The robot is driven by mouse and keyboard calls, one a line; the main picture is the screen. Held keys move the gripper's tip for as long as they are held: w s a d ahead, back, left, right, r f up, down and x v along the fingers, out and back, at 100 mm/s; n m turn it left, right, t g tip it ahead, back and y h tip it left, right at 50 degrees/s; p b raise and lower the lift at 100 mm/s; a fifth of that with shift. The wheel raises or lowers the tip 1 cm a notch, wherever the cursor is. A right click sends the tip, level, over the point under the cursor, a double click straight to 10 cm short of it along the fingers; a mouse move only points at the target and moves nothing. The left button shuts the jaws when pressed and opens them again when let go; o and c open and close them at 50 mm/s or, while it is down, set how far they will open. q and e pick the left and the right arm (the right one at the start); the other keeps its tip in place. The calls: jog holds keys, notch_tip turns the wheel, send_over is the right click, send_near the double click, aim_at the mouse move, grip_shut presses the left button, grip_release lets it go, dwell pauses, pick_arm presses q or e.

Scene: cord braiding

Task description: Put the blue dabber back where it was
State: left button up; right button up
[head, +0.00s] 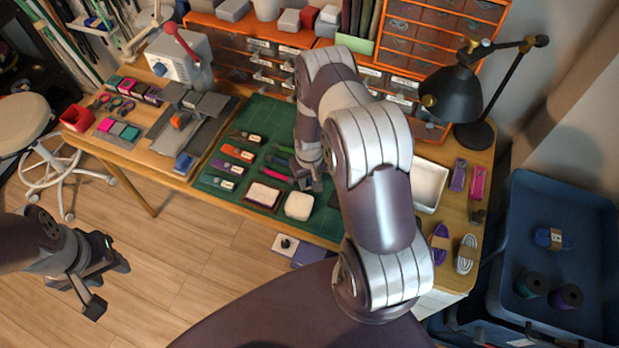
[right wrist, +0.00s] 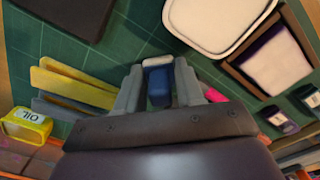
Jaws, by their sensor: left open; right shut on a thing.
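The blue dabber (right wrist: 159,88) is a small blue block with a pale end, seen in the right wrist view between the fingers of my right gripper. My right gripper (head: 309,180) is shut on it, over the green cutting mat (head: 222,197). I cannot tell whether the dabber touches the mat. In the head view my own gripper and arm hide the dabber. My left gripper (head: 100,284) is open and empty, out over the floor at the left, away from the table.
A white dish (head: 299,206) and a framed pad (head: 263,195) lie close to my right gripper. A pink tool (right wrist: 214,95), yellow tongs (right wrist: 75,84) and a yellow oil box (right wrist: 27,126) are also near. A black lamp (head: 461,103) stands at the right.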

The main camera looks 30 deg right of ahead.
jog(key=shift+f, duration=0.2)
jog(key=o, duration=1)
